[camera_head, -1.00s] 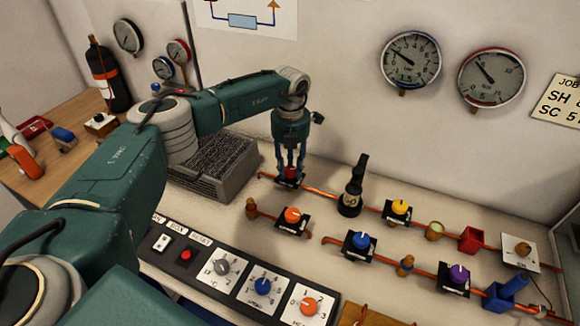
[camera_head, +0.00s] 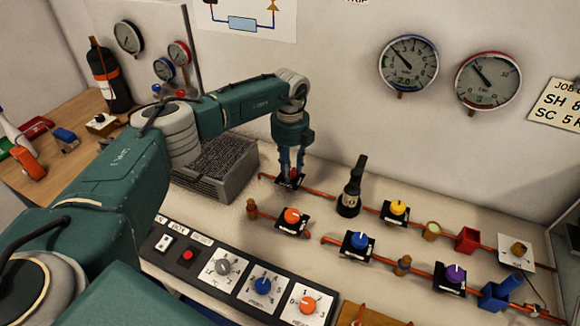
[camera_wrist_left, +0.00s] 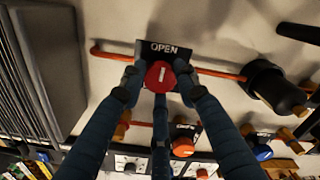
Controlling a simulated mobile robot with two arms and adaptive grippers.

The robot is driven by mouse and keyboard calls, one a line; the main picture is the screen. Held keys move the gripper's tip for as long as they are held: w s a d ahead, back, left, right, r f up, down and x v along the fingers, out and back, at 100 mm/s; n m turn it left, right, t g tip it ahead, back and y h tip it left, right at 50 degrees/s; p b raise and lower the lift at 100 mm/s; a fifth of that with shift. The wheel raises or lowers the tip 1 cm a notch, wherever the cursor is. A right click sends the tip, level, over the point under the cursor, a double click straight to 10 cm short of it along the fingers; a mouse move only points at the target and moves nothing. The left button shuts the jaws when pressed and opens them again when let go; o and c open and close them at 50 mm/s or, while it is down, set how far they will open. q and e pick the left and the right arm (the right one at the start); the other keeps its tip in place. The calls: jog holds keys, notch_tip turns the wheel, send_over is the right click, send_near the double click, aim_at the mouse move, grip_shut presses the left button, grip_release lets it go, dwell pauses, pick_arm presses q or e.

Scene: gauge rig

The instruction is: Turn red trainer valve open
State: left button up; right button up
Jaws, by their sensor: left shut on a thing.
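The red trainer valve (camera_wrist_left: 158,76) is a round red knob with a white mark, on a black plate (camera_wrist_left: 150,47) lettered OPEN, in the left wrist view. The white mark points up toward the lettering. My left gripper (camera_wrist_left: 160,86) is shut on the red knob, its blue fingers around it. In the head view my left gripper (camera_head: 291,172) reaches down from above onto the same valve, and its fingers hide most of the knob. The valve sits on a copper pipe (camera_head: 331,194). My right gripper is not in view.
A black bottle-shaped fitting (camera_head: 350,192) stands to the right of the valve. A dark ribbed box (camera_head: 222,168) is close on the left. Orange (camera_head: 292,216), blue (camera_head: 356,240) and yellow (camera_head: 398,207) knobs sit nearby. Wall gauges (camera_head: 408,63) hang behind.

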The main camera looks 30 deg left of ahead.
pick_arm(q)
jog(key=shift+w+a+r+n, duration=0.15)
jog(key=shift+w+r+n, duration=0.15)
jog(key=shift+n, duration=0.2)
jog(key=o, duration=1.2)
jog(key=shift+s+f, duration=0.1)
jog(key=shift+f, duration=0.1)
notch_tip(320, 180, up, 12)
jog(key=shift+r, duration=0.1)
